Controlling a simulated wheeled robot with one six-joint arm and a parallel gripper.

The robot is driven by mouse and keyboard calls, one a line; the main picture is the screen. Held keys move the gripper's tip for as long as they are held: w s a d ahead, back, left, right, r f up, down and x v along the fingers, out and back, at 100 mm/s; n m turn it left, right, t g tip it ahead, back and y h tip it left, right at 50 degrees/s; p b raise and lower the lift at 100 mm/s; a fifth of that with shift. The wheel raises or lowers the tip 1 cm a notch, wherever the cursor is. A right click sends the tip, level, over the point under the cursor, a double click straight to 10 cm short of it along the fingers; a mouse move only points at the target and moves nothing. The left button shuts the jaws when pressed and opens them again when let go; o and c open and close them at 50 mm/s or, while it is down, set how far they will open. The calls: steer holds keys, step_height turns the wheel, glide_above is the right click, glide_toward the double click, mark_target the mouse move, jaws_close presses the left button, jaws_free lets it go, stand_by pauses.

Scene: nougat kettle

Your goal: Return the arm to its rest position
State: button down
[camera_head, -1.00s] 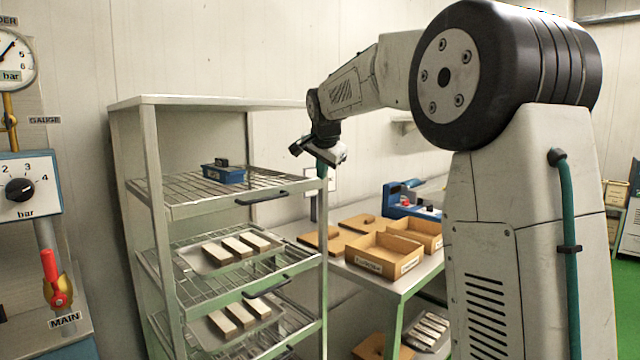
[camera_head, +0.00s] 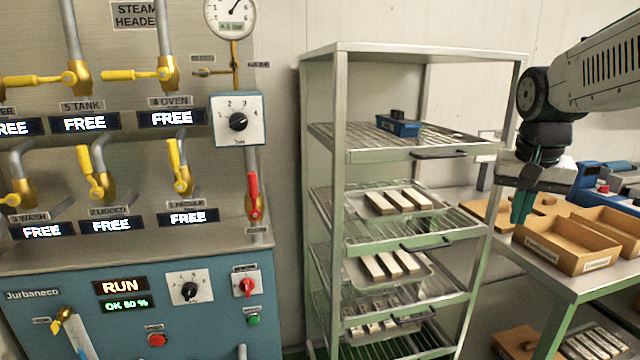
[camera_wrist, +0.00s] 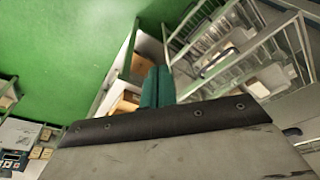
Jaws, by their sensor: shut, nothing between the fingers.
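My gripper (camera_head: 522,208) hangs at the right of the head view, its teal fingers together and pointing down, with nothing between them. In the wrist view the two teal fingers (camera_wrist: 157,85) lie side by side, shut, over the view of the bench and rack. My upper arm reaches in from the right edge.
A wire-shelf rack (camera_head: 340,200) stands left of my gripper, with trays of bars and a blue box (camera_head: 398,124). A steam panel (camera_head: 130,250) with yellow-handled valves and a red-handled valve (camera_head: 254,195) fills the left. The bench (camera_head: 560,283) carries cardboard boxes. Green floor (camera_wrist: 60,40) shows in the wrist view.

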steer(key=s+a+f+n, duration=0.1)
steer(key=s+a+f, duration=0.1)
steer(key=s, duration=0.6)
steer(key=s+a+f+n, duration=0.2)
steer(key=s+a+f, duration=0.1)
steer(key=s, duration=0.5)
steer(key=s+a+f+n+y, duration=0.1)
steer(key=s+a, duration=0.3)
steer(key=s, duration=0.4)
steer(key=shift+s+f+n+g, duration=0.25)
steer(key=shift+f+n+g, duration=0.15)
steer(key=shift+f+n, duration=0.4)
